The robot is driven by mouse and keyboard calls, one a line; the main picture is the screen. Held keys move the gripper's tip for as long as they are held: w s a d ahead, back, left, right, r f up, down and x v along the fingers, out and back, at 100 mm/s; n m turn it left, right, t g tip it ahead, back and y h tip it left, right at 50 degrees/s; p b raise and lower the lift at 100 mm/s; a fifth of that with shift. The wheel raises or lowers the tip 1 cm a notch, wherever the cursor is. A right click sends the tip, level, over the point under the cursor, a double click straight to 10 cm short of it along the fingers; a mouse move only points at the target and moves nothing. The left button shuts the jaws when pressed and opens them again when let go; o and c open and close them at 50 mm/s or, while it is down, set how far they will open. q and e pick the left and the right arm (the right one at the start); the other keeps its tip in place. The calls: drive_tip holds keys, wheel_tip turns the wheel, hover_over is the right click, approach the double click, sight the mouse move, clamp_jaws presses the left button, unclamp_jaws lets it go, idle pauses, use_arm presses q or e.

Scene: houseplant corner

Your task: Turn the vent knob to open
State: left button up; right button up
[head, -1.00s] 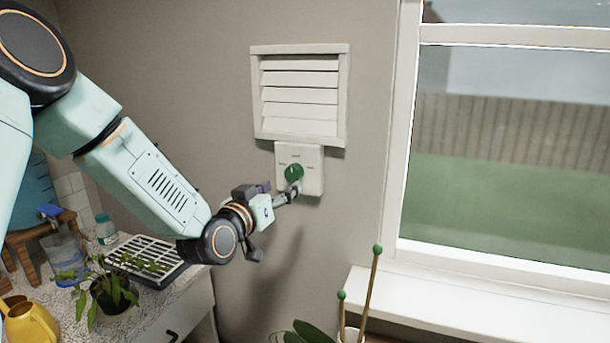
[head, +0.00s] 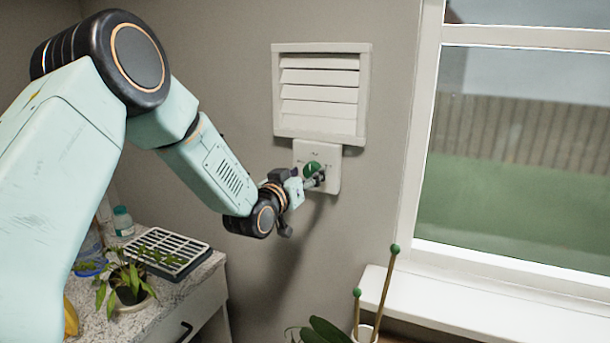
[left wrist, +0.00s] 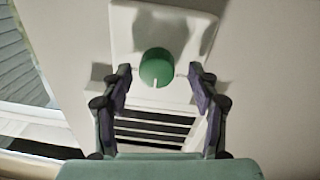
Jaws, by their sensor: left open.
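The green vent knob (head: 311,169) sits on a white control plate (head: 329,154) on the wall, below the white louvred vent (head: 320,92). In the left wrist view the round knob (left wrist: 157,67) shows a pale pointer line on the rim facing the gripper. My left gripper (head: 317,181) is at the plate, partly in front of the knob. In the left wrist view my left gripper (left wrist: 162,82) is open, with one finger on each side of the knob and a gap to both. The plate's small lettering is too blurred to read. My right gripper is not seen.
A window (head: 520,140) with a white sill (head: 470,312) is at the right. Below left, a counter (head: 160,318) holds a potted plant (head: 127,285), a white slatted tray (head: 165,250) and a bottle (head: 122,221). Green-tipped stakes (head: 389,285) rise at the bottom.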

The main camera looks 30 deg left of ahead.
use_arm(q)
drive_tip(key=shift+w+d+f, duration=0.1)
drive_tip(key=shift+w+d, duration=0.2)
drive_tip(key=shift+d, duration=0.05)
drive_tip(key=c, duration=0.4)
drive_tip(key=shift+s+a, duration=0.1)
drive_tip(key=shift+a, duration=0.15)
drive_tip(key=c, duration=0.4)
drive_tip(key=shift+d, duration=0.1)
drive_tip(key=c, duration=0.4)
drive_tip(key=shift+m, duration=0.3)
drive_tip(key=m+p, duration=0.1)
drive_tip(key=m, duration=0.5)
drive_tip(key=shift+r, duration=0.2)
drive_tip(key=m+p, duration=0.1)
drive_tip(key=m, duration=0.2)
drive_tip(key=shift+m, duration=0.3)
drive_tip(key=shift+m+p, duration=0.55)
drive_tip(key=shift+m, duration=1.15)
